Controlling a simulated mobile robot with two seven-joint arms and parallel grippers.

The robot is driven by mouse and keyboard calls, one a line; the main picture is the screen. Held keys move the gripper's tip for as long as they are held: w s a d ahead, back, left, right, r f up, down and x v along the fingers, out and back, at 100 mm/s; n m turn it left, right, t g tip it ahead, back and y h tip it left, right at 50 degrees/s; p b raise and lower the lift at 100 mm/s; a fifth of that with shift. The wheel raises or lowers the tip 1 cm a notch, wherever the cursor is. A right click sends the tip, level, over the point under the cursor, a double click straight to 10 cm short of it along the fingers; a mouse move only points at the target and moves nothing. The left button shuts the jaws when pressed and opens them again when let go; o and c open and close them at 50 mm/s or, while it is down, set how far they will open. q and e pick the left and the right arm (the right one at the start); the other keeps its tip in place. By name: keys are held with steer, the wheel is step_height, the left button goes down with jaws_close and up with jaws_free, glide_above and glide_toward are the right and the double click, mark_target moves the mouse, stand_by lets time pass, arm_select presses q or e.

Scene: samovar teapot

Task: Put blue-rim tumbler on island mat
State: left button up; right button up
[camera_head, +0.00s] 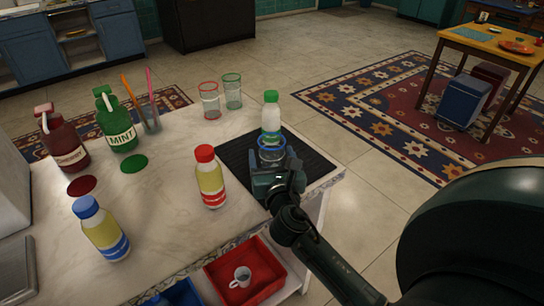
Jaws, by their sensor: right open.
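The blue-rim tumbler (271,153) is clear glass and appears upright over the black ribbed island mat (235,153), at the right of the marble counter. It seems to stand on the mat, though its base is hidden by my right gripper. My right gripper (274,168) is open, right at the near side of the tumbler; whether its fingers touch the glass cannot be told. My left gripper is not in view.
A green-capped bottle (271,112) stands just behind the tumbler, and a red-capped bottle (209,180) to its left. Red-rim (210,103) and green-rim (232,95) tumblers stand behind. A blue-capped bottle (99,232) and syrup bottles are at left. A red bin (283,278) sits below.

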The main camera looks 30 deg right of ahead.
steer(key=shift+r, duration=0.25)
steer(key=shift+s+a+f, duration=0.1)
steer(key=shift+s+a, duration=0.05)
steer(key=shift+s, duration=0.15)
steer(key=b+v, duration=0.1)
steer(key=v, duration=1)
steer(key=shift+s, duration=0.15)
